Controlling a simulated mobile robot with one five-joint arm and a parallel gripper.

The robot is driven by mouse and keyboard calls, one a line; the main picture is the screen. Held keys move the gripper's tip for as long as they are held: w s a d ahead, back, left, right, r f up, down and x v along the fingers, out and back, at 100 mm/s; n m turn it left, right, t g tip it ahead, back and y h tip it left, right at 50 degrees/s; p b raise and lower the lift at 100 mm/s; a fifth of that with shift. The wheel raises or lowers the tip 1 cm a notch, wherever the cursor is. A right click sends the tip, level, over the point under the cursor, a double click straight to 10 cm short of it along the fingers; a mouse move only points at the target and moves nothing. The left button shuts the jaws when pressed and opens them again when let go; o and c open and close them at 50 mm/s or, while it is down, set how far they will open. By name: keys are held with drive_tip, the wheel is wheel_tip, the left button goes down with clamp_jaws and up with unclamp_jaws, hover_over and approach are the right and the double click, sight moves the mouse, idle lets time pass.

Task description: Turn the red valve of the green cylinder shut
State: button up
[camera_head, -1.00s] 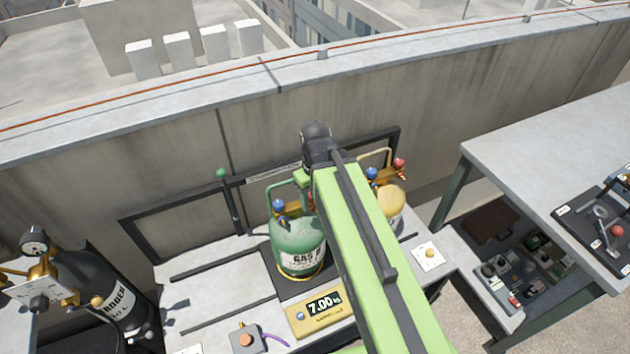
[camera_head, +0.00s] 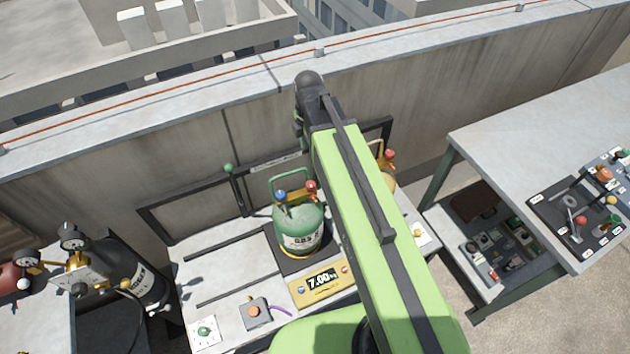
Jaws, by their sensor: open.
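The green cylinder (camera_head: 300,240) stands upright on a dark scale plate (camera_head: 283,256). Its red valve (camera_head: 311,185) is at the top right, under the green handle (camera_head: 284,174). A blue valve (camera_head: 281,196) is at the top left. Whether the red valve is shut cannot be told. My green arm reaches up the picture just right of the cylinder, its dark end joint above and beyond it. My gripper's fingers do not show, so their distance from the red valve is hidden.
A yellowish cylinder with another red valve (camera_head: 390,155) is partly hidden behind my arm. The scale display (camera_head: 322,284) reads 7.00. A dark frame with a green-knobbed lever (camera_head: 229,168) stands behind. A dark gas bottle (camera_head: 134,275) is at left, a grey table (camera_head: 540,120) at right.

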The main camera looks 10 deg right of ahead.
sight(310, 183)
wheel_tip(310, 183, down, 16)
drive_tip(key=b, duration=1.5)
drive_tip(key=shift+r, duration=0.1)
